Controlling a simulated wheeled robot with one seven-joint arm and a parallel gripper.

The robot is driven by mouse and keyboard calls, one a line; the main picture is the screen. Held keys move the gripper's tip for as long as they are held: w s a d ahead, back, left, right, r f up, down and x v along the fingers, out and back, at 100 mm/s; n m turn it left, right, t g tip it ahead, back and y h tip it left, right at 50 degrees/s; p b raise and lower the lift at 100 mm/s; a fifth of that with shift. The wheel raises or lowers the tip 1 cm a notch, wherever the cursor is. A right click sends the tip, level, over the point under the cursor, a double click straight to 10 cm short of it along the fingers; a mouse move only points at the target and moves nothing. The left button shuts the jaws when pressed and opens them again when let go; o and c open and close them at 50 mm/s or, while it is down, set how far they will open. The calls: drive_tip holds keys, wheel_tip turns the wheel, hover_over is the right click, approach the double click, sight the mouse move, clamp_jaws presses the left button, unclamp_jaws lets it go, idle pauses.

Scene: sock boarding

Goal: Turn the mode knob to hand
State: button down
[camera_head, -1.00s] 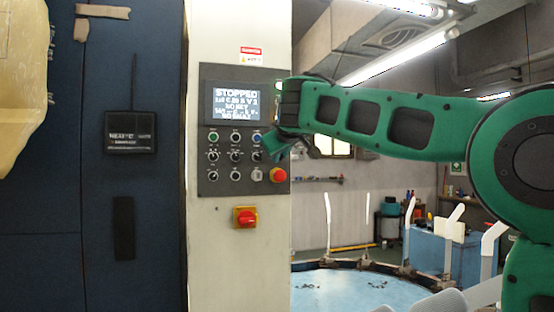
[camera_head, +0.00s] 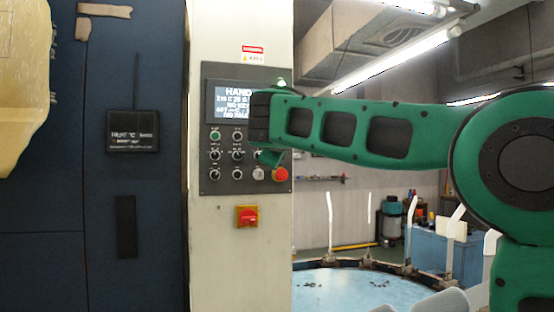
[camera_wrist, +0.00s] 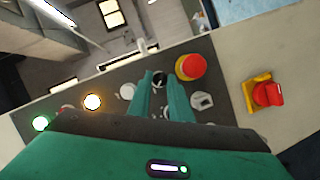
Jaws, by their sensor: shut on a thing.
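The control panel (camera_head: 226,187) is a dark plate on a cream column, with a screen (camera_head: 232,104) whose top line reads HAND. My gripper (camera_head: 266,158) is at the panel's right side, covering part of the middle row of knobs. In the wrist view my green fingers (camera_wrist: 166,88) point at the panel, with a dark round knob (camera_wrist: 158,78) between their tips. They are shut on this knob. Its pointer angle is hard to read, and in the head view my arm hides it.
A red mushroom button (camera_wrist: 190,67) is close beside my fingers. A pale grey knob (camera_wrist: 202,100) is near them on the other side. A red switch on a yellow plate (camera_head: 247,216) sits below the panel. Amber (camera_wrist: 92,101) and green (camera_wrist: 40,123) lamps glow.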

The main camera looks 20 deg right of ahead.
drive_tip(key=shift+a+f, duration=0.1)
drive_tip(key=shift+a, duration=0.05)
drive_tip(key=c, duration=1.6)
unclamp_jaws()
drive_tip(key=v, duration=1)
drive_tip(key=shift+s+a, duration=0.1)
drive_tip(key=shift+s, duration=0.2)
